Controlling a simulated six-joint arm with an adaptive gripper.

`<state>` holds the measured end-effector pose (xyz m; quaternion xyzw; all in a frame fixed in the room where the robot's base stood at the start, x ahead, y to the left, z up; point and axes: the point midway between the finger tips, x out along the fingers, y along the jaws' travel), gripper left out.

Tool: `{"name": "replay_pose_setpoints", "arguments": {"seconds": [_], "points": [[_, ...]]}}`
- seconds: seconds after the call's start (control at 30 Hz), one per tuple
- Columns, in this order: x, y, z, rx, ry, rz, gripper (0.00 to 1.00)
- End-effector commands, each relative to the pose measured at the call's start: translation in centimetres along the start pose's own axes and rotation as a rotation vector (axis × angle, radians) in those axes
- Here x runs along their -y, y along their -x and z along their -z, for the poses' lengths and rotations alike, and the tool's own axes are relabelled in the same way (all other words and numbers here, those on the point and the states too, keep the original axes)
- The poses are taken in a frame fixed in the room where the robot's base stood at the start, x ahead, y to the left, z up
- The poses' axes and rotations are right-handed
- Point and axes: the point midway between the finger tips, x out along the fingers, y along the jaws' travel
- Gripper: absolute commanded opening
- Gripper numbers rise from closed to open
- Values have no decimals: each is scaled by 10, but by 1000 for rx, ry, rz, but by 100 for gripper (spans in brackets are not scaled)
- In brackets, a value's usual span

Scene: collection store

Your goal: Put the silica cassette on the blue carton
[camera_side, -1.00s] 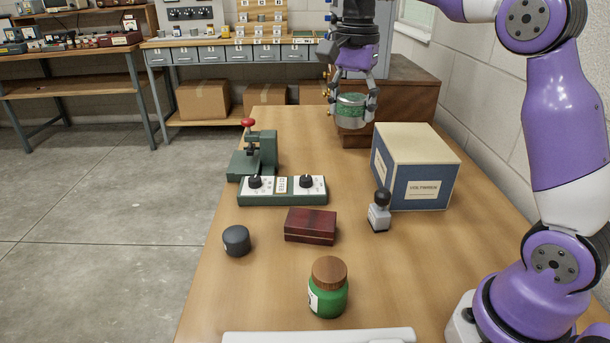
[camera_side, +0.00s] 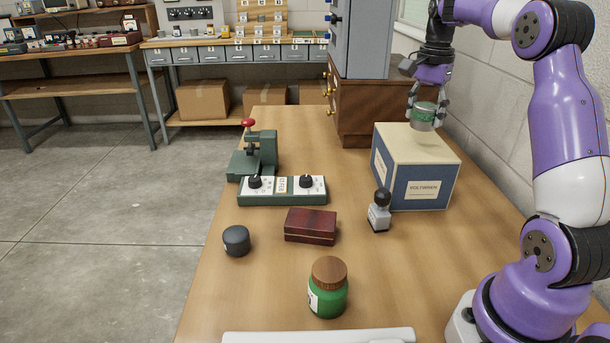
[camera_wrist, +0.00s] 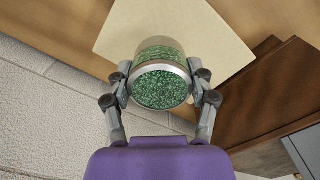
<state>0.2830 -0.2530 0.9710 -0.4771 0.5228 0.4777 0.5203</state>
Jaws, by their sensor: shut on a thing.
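The silica cassette (camera_side: 424,114) is a short round canister with a green granular fill and metal rims. My gripper (camera_side: 427,112) is shut on its sides and holds it upright over the blue carton (camera_side: 431,188), near the back of its cream top. I cannot tell whether its base touches the top. In the wrist view the cassette (camera_wrist: 161,82) sits between both fingers of my gripper (camera_wrist: 162,90). The carton's pale top (camera_wrist: 215,32) shows behind it.
A small stamp (camera_side: 379,212) stands left of the carton. A brown cabinet (camera_side: 375,105) is behind it, and a wall is to the right. A red box (camera_side: 310,227), a green control box (camera_side: 283,190), a green press (camera_side: 256,158), a dark cylinder (camera_side: 236,240) and a green jar (camera_side: 328,290) stand on the table.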

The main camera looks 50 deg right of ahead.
Motion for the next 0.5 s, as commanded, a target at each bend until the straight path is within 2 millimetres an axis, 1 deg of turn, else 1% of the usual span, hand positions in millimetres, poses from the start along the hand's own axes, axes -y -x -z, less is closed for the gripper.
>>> {"name": "replay_pose_setpoints", "arguments": {"seconds": [0.07,0.2,0.3,0.5], "points": [[-1,-5,3,1,0,-1,21],[-1,-28,2,2,1,-3,21],[0,-39,2,1,0,-1,21],[0,-42,2,0,1,0,21]]}}
